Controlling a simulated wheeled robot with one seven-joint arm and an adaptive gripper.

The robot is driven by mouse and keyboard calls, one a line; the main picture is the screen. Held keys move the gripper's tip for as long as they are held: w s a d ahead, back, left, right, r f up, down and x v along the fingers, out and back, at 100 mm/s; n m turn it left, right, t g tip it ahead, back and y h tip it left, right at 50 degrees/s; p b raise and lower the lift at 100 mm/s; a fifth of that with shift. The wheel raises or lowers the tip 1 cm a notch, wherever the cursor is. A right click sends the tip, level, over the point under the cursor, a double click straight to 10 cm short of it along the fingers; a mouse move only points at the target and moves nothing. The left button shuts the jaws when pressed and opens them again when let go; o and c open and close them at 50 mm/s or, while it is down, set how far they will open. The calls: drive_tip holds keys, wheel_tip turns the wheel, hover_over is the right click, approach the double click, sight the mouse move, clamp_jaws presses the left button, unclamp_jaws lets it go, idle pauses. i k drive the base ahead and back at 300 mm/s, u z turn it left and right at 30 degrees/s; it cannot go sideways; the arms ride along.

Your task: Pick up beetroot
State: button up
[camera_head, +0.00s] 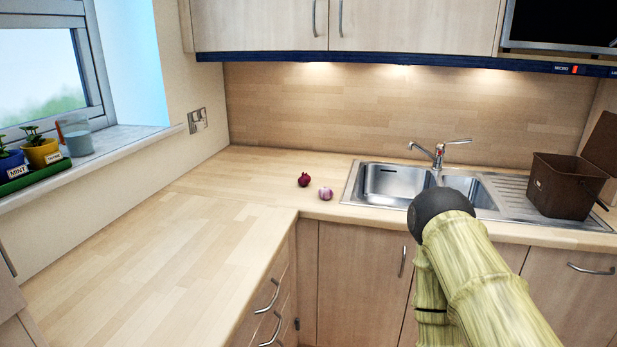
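The beetroot (304,180) is a small, round, dark red thing on the wooden worktop, left of the sink. A paler purple-and-white bulb (325,193), perhaps an onion or garlic, lies just right of it and a little nearer. The beetroot is in plain sight, with nothing in front of it. My arm, with a bamboo-like surface and a dark rounded joint, shows at the lower right in front of the sink and cupboards. My gripper is not in view.
The steel sink (350,196) with a tap (438,153) lies right of the bulbs. A brown bin (563,187) with a raised lid stands on the drainer. Potted plants (41,152) and a glass (77,137) are on the windowsill. The left worktop (165,245) is clear.

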sight(305, 179)
drive_tip(key=k, duration=1.15)
drive_tip(key=z, duration=0.8)
drive_tip(key=i, duration=1.7)
drive_tip(key=u, duration=0.9)
drive_tip(key=i, duration=0.4)
drive_tip(key=u, duration=0.5)
